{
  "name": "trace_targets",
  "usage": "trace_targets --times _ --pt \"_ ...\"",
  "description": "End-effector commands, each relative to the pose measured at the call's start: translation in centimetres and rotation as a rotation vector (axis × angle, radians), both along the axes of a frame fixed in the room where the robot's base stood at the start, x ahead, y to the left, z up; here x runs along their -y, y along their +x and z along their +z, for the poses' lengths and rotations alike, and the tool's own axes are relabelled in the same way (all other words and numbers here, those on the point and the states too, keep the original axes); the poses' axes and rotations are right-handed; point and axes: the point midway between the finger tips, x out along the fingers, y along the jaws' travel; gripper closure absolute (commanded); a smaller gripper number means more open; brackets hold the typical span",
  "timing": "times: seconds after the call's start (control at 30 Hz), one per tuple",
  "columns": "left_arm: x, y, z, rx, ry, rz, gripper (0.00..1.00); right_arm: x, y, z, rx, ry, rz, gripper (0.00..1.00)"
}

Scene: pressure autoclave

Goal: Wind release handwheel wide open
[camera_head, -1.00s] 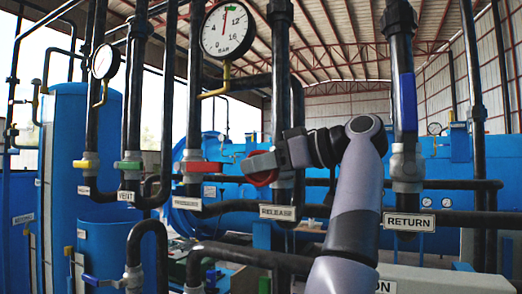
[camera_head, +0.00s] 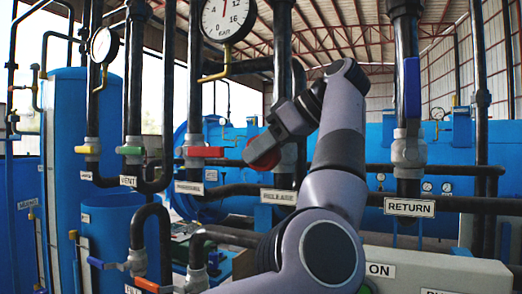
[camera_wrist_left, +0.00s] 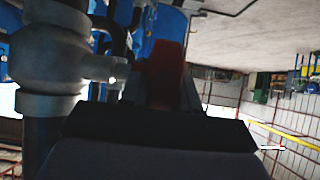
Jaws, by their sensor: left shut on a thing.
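The red release handwheel (camera_head: 262,158) sits on the grey valve of the pipe labelled RELEASE (camera_head: 279,197), in the middle of the head view. My left gripper (camera_head: 263,148) is shut on its rim, tilted down and to the left. The gripper covers much of the wheel. In the left wrist view a red part of the handwheel (camera_wrist_left: 164,75) lies between my dark fingers, beside the grey valve body (camera_wrist_left: 60,55). My right gripper is not in view.
A red lever (camera_head: 206,151) is close left of the handwheel, with green (camera_head: 130,150) and yellow (camera_head: 87,149) levers further left. A vertical blue lever (camera_head: 412,88) is on the RETURN pipe at right. A pressure gauge (camera_head: 228,18) hangs above.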

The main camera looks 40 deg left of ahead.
Motion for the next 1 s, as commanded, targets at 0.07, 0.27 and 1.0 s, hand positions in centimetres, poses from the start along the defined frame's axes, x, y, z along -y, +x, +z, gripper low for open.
trace_targets --times 0.07,0.27,1.0 --pt "0.01 0.0 -0.07 0.0 -0.001 0.001 1.0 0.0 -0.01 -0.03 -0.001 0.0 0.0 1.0" --pt "0.0 0.01 -0.06 -0.001 0.0 0.001 0.49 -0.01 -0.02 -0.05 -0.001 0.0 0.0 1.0" --pt "0.09 0.09 -0.14 -0.039 0.118 0.001 0.49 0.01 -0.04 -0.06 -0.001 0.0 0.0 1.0"
